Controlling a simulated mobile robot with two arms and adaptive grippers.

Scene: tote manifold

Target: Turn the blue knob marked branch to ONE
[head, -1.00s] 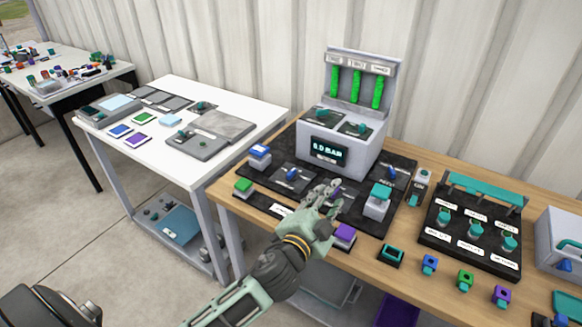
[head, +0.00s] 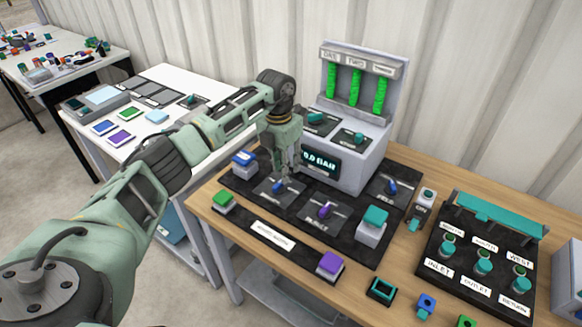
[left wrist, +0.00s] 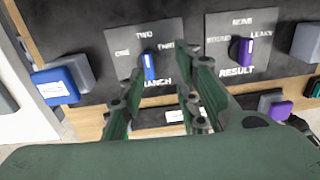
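The blue branch knob (head: 278,188) is on a dark plate at the left of the black panel. In the left wrist view the blue knob (left wrist: 149,66) stands upright in the picture, its end toward TWO, with ONE at its left and THREE at its right. My left gripper (head: 288,170) is over this knob, pointing down. In the left wrist view its fingers (left wrist: 162,68) are apart, one on each side of the knob in the picture. I cannot tell whether they touch it.
The purple result knob (head: 324,210) is just right of the branch knob. A blue-topped block (head: 243,158) and a green block (head: 224,200) are at the panel's left. The grey pressure unit (head: 350,150) stands close behind my gripper.

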